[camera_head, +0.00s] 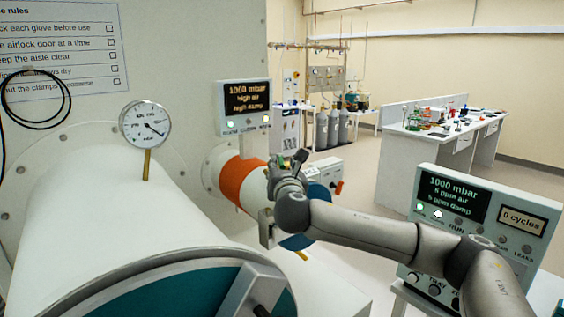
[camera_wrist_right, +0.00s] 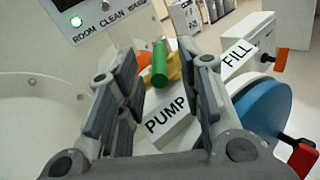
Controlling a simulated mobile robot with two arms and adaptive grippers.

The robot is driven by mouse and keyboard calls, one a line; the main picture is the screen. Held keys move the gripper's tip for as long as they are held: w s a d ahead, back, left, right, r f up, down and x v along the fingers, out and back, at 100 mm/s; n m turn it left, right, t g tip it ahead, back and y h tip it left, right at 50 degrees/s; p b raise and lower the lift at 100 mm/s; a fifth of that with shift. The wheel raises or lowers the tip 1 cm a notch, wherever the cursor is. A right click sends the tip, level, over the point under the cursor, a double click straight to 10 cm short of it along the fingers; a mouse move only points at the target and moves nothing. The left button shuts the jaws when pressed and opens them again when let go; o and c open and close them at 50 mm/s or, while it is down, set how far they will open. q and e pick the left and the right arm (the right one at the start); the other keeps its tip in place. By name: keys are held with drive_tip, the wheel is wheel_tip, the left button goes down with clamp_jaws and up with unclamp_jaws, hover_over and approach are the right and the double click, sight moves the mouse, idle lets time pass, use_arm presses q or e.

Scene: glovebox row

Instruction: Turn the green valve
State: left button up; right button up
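The green valve handle (camera_wrist_right: 159,63) stands up on a yellow-orange part by a white block labelled PUMP (camera_wrist_right: 166,118). In the right wrist view it is between the two fingers of my right gripper (camera_wrist_right: 157,72). The fingers are apart, with gaps on both sides of the handle. I cannot tell how deep it sits between them. In the head view my right gripper (camera_head: 287,162) is at the small airlock and hides most of the handle. My left gripper is not in view.
A white block labelled FILL (camera_wrist_right: 238,54) has an orange handle (camera_wrist_right: 280,60). A blue door (camera_wrist_right: 262,108) with a red handle (camera_wrist_right: 303,157) is close on the right. A display (camera_head: 246,105) and round gauge (camera_head: 145,125) are left. A control panel (camera_head: 470,220) stands at right.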

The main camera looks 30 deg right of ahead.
drive_tip(key=shift+x, duration=0.85)
clamp_jaws()
